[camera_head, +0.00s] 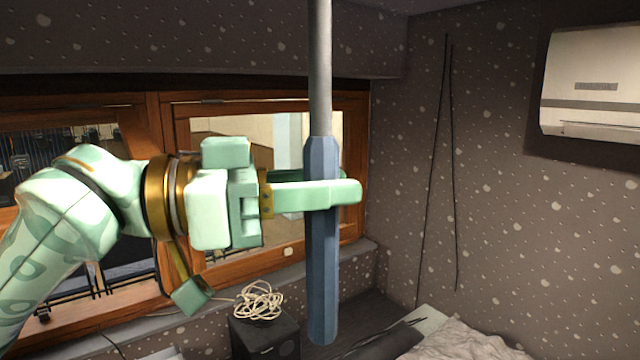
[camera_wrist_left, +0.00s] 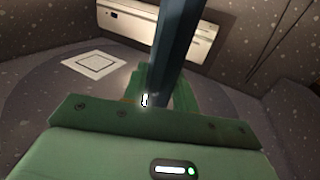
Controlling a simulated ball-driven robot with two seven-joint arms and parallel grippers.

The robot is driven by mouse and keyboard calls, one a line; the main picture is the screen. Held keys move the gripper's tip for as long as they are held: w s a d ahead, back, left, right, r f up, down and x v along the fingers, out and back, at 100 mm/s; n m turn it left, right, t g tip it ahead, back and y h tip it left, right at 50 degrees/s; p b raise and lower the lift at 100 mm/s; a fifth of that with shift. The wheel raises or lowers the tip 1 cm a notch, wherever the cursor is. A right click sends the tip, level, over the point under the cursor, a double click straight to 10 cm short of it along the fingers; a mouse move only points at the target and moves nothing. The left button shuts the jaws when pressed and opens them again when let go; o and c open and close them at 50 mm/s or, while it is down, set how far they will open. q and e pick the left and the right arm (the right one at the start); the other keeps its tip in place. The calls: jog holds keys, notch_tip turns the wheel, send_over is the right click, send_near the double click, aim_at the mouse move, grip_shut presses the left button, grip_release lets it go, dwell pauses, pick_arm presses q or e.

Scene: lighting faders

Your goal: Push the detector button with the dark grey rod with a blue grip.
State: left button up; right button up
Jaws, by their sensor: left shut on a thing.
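The dark grey rod (camera_head: 320,70) with a blue grip (camera_head: 323,265) stands nearly upright in the head view. Its grey shaft runs up out of the top of the frame, so its tip is hidden. My left gripper (camera_head: 335,188) is shut on the upper part of the blue grip. In the left wrist view the rod (camera_wrist_left: 176,50) rises from between my green fingers (camera_wrist_left: 155,90) and leaves at the top. I cannot make out the detector button in either view. My right gripper is not in view.
A white air conditioner (camera_head: 590,85) hangs on the right wall. Wooden windows (camera_head: 150,110) stand behind my left arm. A dark box (camera_head: 265,338) with a coiled cable (camera_head: 258,300) and a bed (camera_head: 465,345) are below. The wrist view shows a white square panel (camera_wrist_left: 95,65).

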aim_at(320, 263)
pick_arm(q)
jog(key=shift+r+p, duration=0.5)
jog(key=shift+r, duration=0.25)
dwell(0.5)
jog(key=shift+f+b, duration=2.2)
jog(key=shift+f, duration=2.3)
